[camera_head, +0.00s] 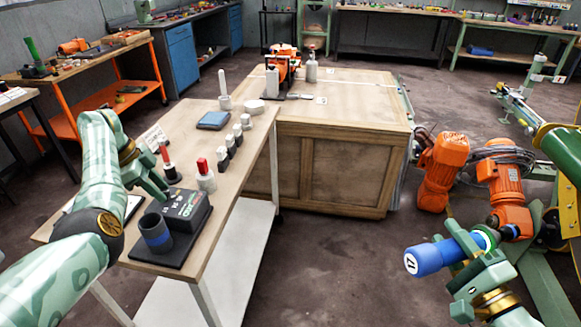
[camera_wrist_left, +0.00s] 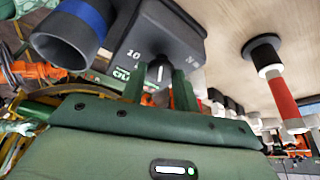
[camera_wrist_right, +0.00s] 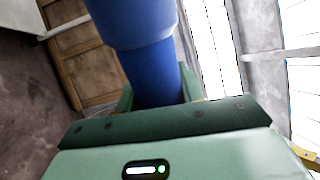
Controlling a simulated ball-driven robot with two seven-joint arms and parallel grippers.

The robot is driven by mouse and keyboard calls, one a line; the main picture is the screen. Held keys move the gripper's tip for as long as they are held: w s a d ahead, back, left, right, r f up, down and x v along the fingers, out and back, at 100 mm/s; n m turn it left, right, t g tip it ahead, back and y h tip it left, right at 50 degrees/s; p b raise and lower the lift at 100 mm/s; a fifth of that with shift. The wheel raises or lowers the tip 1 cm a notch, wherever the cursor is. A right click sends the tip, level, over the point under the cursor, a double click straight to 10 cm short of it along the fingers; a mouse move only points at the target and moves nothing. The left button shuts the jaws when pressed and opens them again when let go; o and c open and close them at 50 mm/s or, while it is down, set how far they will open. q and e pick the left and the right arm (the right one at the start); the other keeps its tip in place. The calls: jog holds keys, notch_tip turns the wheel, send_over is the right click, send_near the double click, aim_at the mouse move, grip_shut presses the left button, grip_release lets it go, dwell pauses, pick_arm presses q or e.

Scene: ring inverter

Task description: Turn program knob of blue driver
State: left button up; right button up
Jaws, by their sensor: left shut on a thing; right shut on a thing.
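The programming station is a dark box (camera_head: 184,207) with a dark cup (camera_head: 156,233) with a blue band beside it, on the wooden bench. In the left wrist view the box (camera_wrist_left: 165,35) carries printed marks and a small knob (camera_wrist_left: 156,73). My left gripper (camera_head: 158,190) is at the box, its fingers (camera_wrist_left: 158,88) shut on the knob on either side. The blue driver (camera_head: 428,258) is a thick blue cylinder with a white mark on its end. My right gripper (camera_head: 468,247) is shut on it, holding it in the air right of the bench. It also fills the right wrist view (camera_wrist_right: 145,60).
A red-handled tool (camera_head: 168,165) and a red-and-white piece (camera_head: 204,175) stand behind the station. Several dark-and-white pieces (camera_head: 238,135) stand in a row farther back, near a blue flat pad (camera_head: 213,120). A wooden crate (camera_head: 340,165) adjoins the bench. Orange machinery (camera_head: 440,170) stands at right.

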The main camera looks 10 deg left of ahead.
pick_arm(q)
jog(key=shift+m+g+b, duration=0.3)
jog(key=shift+m+g, duration=0.1)
jog(key=shift+m, duration=0.7)
pick_arm(e)
jog(key=shift+f, duration=0.4)
pick_arm(q)
jog(key=shift+a, duration=0.1)
jog(key=shift+w+r, duration=0.1)
jog(key=o, duration=1)
jog(key=shift+c, duration=0.2)
pick_arm(e)
jog(key=shift+w, duration=0.1)
pick_arm(q)
jog(key=shift+a+r, duration=0.15)
jog(key=shift+r, duration=0.25)
pick_arm(e)
jog(key=shift+r, duration=0.15)
pick_arm(q)
jog(key=p+v, duration=0.1)
jog(key=v, duration=1)
pick_arm(e)
jog(key=shift+r, duration=0.6)
jog(key=shift+r, duration=0.1)
